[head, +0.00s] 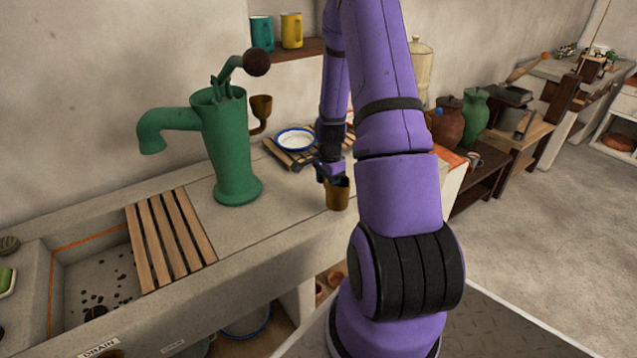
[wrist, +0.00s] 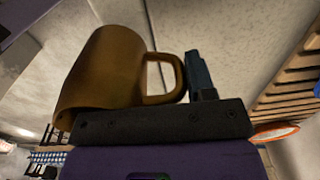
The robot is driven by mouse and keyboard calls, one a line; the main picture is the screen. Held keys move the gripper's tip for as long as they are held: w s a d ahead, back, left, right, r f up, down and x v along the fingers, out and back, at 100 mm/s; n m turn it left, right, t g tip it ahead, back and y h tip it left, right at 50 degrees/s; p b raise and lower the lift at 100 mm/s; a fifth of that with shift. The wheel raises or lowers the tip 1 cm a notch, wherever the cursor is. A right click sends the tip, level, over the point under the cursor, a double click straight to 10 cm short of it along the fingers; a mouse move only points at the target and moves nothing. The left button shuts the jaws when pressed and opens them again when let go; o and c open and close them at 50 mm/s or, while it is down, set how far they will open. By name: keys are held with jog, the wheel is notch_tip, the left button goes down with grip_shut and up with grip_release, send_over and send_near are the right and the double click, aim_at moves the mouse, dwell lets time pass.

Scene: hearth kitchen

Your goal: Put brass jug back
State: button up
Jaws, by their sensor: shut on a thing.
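The brass jug (head: 338,197) is a small brown-gold vessel at my gripper (head: 331,174), over the stone counter right of the green pump. In the wrist view the jug (wrist: 112,72) fills the left half, with its looped handle toward a dark finger (wrist: 200,76). My gripper is shut on the jug; its exact contact with the handle is partly hidden. In the head view the jug looks upright. I cannot tell whether its base touches the counter (head: 285,215).
A white blue-rimmed dish (head: 295,139) sits on a slatted rack behind. A sink lies left.

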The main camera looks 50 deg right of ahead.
jog(key=w, duration=0.2)
jog(key=w+d, duration=0.1)
jog(key=w, duration=0.1)
jog(key=w+d, duration=0.1)
jog(key=w, duration=0.1)
jog(key=shift+d+f, duration=0.2)
jog(key=shift+f, duration=1.85)
jog(key=shift+f, duration=0.15)
jog(key=o, duration=1.2)
jog(key=shift+o, duration=0.2)
notch_tip(320, 180, up, 12)
jog(key=shift+s, duration=0.25)
